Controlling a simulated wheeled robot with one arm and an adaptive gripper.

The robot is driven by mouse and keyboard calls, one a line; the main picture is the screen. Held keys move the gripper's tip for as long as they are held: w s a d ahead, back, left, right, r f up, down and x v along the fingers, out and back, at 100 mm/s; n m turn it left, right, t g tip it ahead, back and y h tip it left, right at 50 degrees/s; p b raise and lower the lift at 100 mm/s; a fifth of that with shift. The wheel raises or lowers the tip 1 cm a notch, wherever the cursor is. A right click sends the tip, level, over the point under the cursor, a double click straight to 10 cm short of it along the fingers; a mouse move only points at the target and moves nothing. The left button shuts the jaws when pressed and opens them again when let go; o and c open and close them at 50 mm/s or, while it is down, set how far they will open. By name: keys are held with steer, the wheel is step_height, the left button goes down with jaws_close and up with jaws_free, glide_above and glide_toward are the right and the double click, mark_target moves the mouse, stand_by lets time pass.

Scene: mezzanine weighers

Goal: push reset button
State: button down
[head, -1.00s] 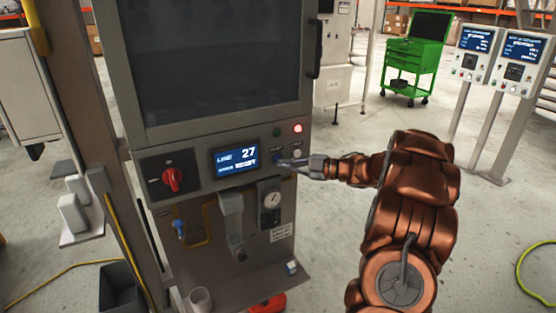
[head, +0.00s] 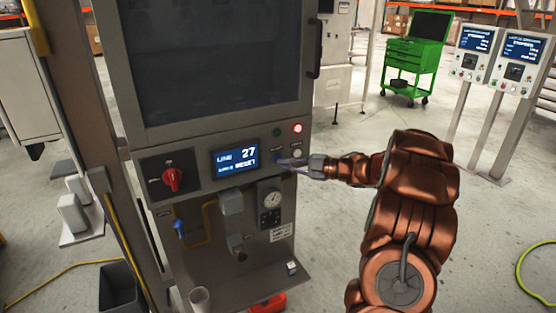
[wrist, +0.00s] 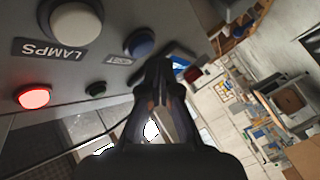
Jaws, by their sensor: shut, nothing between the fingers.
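The reset button is blue (wrist: 140,42), on a grey control panel with a label below it reading RESET, seen rotated in the wrist view.
A white button (wrist: 76,22) labelled LAMPS, a lit red lamp (wrist: 34,97) and a green button (wrist: 95,89) share the panel. A screen (head: 235,160) reading LINE 27 and a red rotary switch (head: 172,180) are to the left. A green cart (head: 415,55) stands behind on open floor.

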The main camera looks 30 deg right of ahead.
steer(key=shift+w, duration=0.15)
steer(key=shift+w, duration=0.25)
steer(key=shift+w+d, duration=0.1)
steer(key=shift+w, duration=0.3)
stand_by(0.8)
steer(key=shift+s, duration=0.1)
steer(key=shift+s+b, duration=0.45)
steer(key=shift+s, duration=0.3)
steer(key=shift+s+a+b, duration=0.15)
steer(key=shift+s+b, duration=0.5)
steer(key=shift+s, duration=0.6)
steer(key=shift+s+a+b, duration=0.15)
steer(key=shift+s+b, duration=0.45)
steer(key=shift+s, duration=0.65)
